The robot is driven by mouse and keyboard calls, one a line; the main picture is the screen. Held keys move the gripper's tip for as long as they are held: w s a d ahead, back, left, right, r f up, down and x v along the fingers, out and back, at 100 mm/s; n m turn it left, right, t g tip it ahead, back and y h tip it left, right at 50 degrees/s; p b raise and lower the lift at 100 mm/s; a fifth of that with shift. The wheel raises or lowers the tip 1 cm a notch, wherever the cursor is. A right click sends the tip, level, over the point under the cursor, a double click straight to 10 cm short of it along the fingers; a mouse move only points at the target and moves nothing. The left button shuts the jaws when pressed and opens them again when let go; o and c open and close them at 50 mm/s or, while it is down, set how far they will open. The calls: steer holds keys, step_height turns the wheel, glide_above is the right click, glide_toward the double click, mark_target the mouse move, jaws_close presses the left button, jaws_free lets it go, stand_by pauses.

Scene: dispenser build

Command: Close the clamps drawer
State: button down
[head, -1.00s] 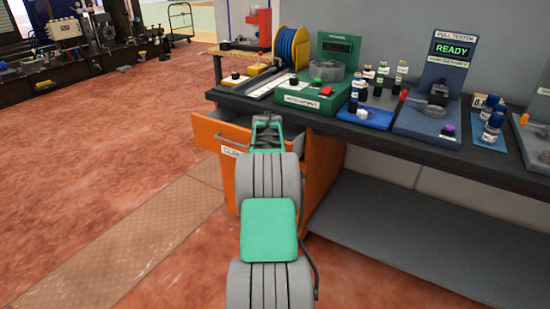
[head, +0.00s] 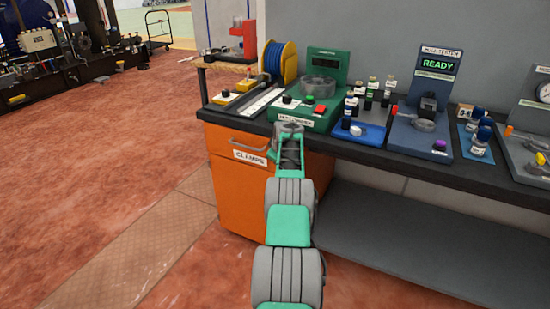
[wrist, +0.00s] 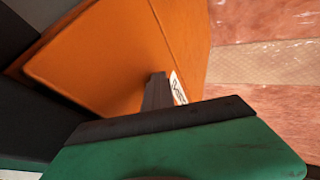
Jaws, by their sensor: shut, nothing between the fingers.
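The clamps drawer (head: 232,143) is the orange top drawer of the cabinet under the bench, with a bar handle and a white CLAMPS label (head: 250,158). Its front looks flush or nearly flush with the cabinet, and no opening shows above it. My gripper (head: 290,127) is at the right end of the drawer front, just below the bench edge, and hides that part of it. In the wrist view the shut fingers (wrist: 157,92) are in front of the orange surface, beside the label (wrist: 178,88). I cannot tell whether they touch it.
The orange cabinet (head: 238,200) stands below the black bench top (head: 345,141). The bench carries a green dispenser (head: 315,95), a blue vial tray (head: 360,130) and a pull tester (head: 425,120). A grey shelf (head: 420,240) lies low on the right. The floor at left is clear.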

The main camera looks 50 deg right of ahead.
steer(key=shift+d+r, duration=0.25)
steer(key=shift+d, duration=0.05)
